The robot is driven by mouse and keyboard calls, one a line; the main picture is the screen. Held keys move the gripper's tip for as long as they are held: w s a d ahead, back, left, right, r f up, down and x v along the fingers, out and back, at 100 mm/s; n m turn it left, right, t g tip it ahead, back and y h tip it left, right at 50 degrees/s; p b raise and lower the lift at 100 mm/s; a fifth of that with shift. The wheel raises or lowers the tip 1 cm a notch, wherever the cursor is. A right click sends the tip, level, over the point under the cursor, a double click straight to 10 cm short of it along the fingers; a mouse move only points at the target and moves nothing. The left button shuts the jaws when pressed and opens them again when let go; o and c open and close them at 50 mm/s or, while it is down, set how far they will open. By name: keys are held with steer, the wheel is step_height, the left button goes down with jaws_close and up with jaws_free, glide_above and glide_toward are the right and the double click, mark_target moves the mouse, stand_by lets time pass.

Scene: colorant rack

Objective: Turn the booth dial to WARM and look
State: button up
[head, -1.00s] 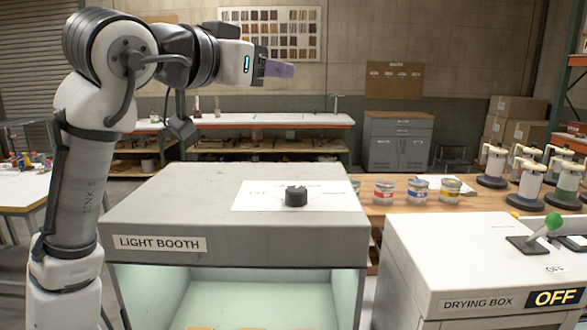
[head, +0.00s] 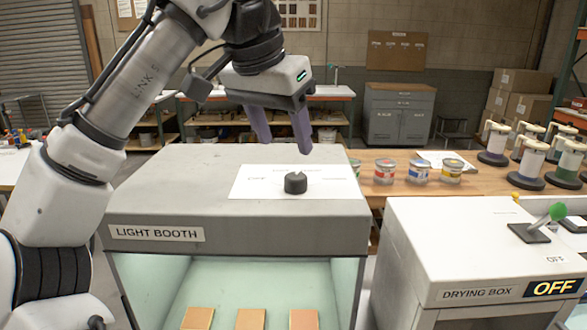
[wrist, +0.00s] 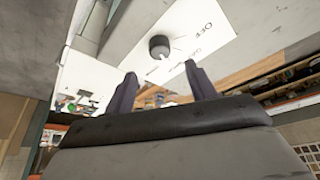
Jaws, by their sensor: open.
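The booth dial (head: 296,183) is a black round knob on a white label sheet (head: 250,184) on top of the light booth (head: 150,215). Three tan panels (head: 250,319) lie inside the lit booth.
The drying box (head: 430,240) stands to the right, its display reading OFF, with a green-tipped lever (head: 556,212) on top. Several paint cans (head: 385,171) and white-and-grey dispensers (head: 494,143) stand on the wooden bench behind. The booth top around the dial is clear.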

mark_target(295, 176)
steer(key=x, duration=0.7)
steer(key=shift+w+d+f+p, duration=0.1)
steer(key=shift+w+f+p, duration=0.05)
steer(key=shift+f+p, duration=0.25)
steer(key=shift+r, duration=0.1)
steer(key=c, duration=1)
steer(key=m+g+h, duration=0.1)
steer(key=m, duration=0.3)
steer(key=shift+w, duration=0.15)
steer(key=shift+m+g+h, duration=0.4)
steer(key=shift+m+g, duration=0.3)
steer(key=shift+m, duration=1.3)
